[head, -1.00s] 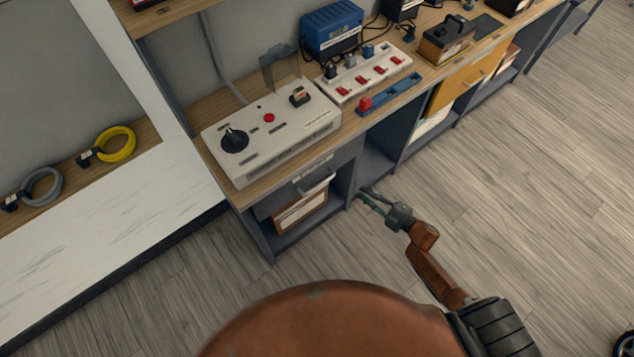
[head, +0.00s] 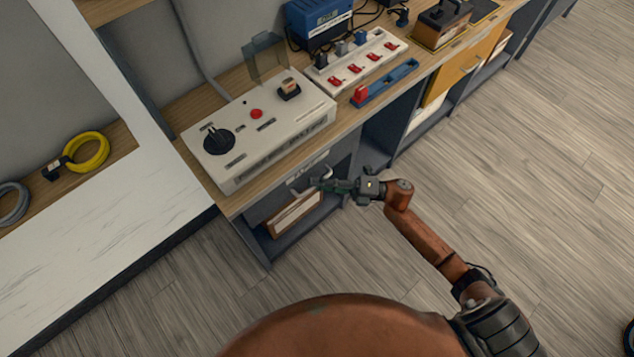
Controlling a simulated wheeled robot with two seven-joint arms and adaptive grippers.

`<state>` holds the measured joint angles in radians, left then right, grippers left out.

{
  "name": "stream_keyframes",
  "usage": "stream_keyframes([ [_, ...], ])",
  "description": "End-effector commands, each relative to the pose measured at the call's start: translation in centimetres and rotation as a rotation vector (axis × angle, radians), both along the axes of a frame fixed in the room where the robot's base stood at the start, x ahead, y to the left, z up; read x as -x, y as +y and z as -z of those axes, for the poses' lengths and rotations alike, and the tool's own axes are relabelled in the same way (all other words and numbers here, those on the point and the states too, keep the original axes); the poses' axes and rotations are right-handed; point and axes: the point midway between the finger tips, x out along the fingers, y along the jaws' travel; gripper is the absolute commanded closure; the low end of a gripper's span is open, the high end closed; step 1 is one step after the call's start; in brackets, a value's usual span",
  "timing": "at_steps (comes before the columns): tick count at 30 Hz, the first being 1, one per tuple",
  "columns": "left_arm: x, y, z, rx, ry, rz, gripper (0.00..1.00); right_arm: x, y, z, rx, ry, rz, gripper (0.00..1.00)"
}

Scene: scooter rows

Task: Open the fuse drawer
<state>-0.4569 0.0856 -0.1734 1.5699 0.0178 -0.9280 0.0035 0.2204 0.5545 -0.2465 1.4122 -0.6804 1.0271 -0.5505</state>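The fuse drawer (head: 296,187) is the dark grey drawer front under the bench, below the white control box. It looks closed, with a pale label and a light bar handle (head: 324,174) on it. My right gripper (head: 326,185) is at the drawer's front, its fingertips at the handle. The fingers are small and overlap the handle, so I cannot tell whether they are closed on it. My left gripper is not in view.
The white control box (head: 262,139) with a black knob and red button sits on the bench above. An open shelf under the drawer holds a brown-edged box (head: 294,213). A yellow drawer (head: 468,70) is farther right. The floor in front is clear.

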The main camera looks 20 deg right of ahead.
Motion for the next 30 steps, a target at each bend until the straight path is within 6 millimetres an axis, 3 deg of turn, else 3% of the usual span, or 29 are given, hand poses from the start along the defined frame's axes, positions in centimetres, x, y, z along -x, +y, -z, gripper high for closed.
stream_keyframes([
  [8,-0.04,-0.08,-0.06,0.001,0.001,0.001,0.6,-0.09,0.21,-0.03,0.0,0.0,0.0,0.84],
  [16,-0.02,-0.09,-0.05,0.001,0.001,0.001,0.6,-0.09,0.18,-0.01,-0.001,0.001,0.001,1.0],
  [30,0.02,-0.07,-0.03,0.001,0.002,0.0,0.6,-0.08,0.15,0.04,0.0,0.001,0.001,1.0],
])
